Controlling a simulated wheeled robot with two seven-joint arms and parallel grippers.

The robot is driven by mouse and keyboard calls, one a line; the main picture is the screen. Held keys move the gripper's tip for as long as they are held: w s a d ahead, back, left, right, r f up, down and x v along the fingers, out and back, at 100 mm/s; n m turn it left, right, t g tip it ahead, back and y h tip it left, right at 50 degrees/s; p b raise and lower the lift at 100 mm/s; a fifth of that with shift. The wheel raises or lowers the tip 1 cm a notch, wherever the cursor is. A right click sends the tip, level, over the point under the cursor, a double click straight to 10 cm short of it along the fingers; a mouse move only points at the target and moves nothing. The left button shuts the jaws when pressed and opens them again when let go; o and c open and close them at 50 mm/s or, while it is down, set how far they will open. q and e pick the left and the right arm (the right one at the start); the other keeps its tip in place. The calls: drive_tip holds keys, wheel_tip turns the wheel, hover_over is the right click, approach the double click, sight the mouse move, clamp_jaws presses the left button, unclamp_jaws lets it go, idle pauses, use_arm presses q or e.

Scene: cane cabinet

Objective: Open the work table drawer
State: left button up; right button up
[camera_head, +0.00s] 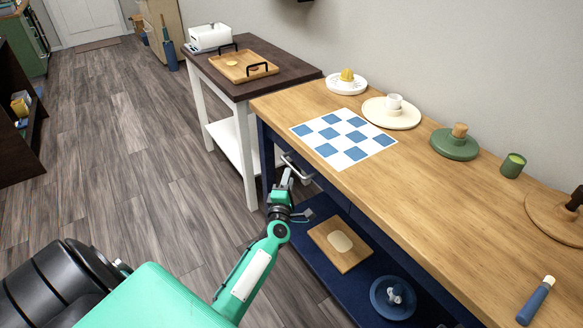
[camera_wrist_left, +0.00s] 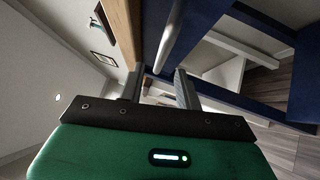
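The work table (camera_head: 330,180) has a light wood top and a dark blue frame. Its drawer handle (camera_head: 296,167), a silver bar, is on the front below the top, near the table's far end. My left gripper (camera_head: 287,177) reaches up to the handle from the front. In the left wrist view my left gripper (camera_wrist_left: 159,88) has its two fingers apart. The handle bar (camera_wrist_left: 171,36) runs down toward the gap between them; I cannot tell whether they touch it. The drawer front is mostly hidden by the top and my arm. My right gripper is not in view.
A checkered mat (camera_head: 343,138), plates and a green lidded dish (camera_head: 455,142) stand on the top. The blue lower shelf (camera_head: 318,209) holds a wooden board (camera_head: 325,250) and a blue lid (camera_head: 393,298). A dark-topped side table (camera_head: 225,85) stands beyond. Floor at left is clear.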

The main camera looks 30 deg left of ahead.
sight(291, 166)
use_arm(q)
drive_tip(key=x, duration=0.5)
drive_tip(key=shift+w+a, duration=0.1)
drive_tip(key=shift+w, duration=0.2)
clamp_jaws()
